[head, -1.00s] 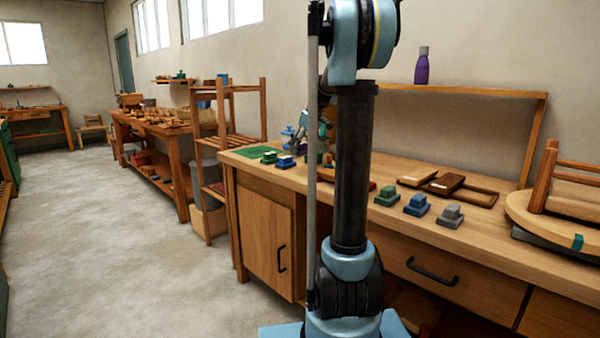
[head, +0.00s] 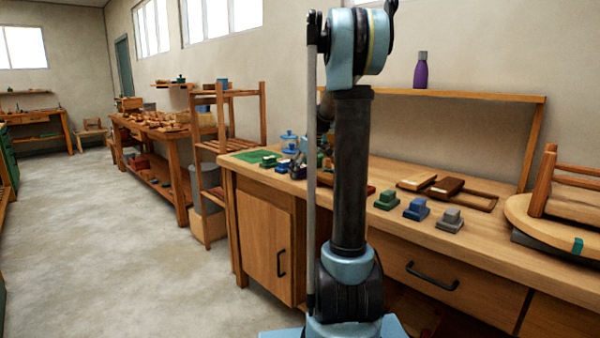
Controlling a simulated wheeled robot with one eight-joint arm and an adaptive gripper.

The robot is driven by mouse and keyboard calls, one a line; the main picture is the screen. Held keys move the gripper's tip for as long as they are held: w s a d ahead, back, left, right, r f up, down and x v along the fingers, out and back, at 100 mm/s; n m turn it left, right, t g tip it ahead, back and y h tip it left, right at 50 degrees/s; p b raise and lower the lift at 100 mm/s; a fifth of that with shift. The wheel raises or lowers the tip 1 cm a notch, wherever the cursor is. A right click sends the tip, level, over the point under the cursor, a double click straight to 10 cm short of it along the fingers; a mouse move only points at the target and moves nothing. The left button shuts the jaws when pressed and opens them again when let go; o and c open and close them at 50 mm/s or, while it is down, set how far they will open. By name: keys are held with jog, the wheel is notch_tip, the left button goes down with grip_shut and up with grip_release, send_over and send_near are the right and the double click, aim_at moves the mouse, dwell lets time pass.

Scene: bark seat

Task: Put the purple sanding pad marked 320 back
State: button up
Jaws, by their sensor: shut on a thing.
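My gripper (head: 298,166) is small and dark in the head view, low over the far left part of the workbench (head: 480,252), just left of my arm column. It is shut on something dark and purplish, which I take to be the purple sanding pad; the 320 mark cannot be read. Just left of it stand a blue pad (head: 283,164) and a green pad (head: 268,162) by a green mat (head: 249,156). My arm hides part of the bench there.
Right of my arm stand a green block (head: 386,200), a blue block (head: 416,209) and a grey block (head: 449,220). Behind them lie wooden pieces (head: 446,186). A purple bottle (head: 420,72) stands on the shelf (head: 470,95). A round stool seat (head: 560,222) is at right.

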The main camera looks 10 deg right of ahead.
jog(key=o, duration=1)
jog(key=v, duration=1.2)
jog(key=s+a+f+m+h, duration=0.15)
jog(key=s+f, duration=0.25)
jog(key=s, duration=0.7)
jog(key=s+a+f+m, duration=0.2)
jog(key=s+f, duration=0.2)
jog(key=s, duration=0.7)
jog(key=s+f+m, duration=0.1)
jog(key=s+f, duration=0.4)
jog(key=s, duration=0.1)
jog(key=s+f+m+g+h, duration=0.1)
jog(key=s+f, duration=0.5)
jog(key=s+f+m, duration=0.1)
jog(key=s+f, duration=0.4)
jog(key=s, duration=0.1)
jog(key=shift+s+f+m, duration=0.25)
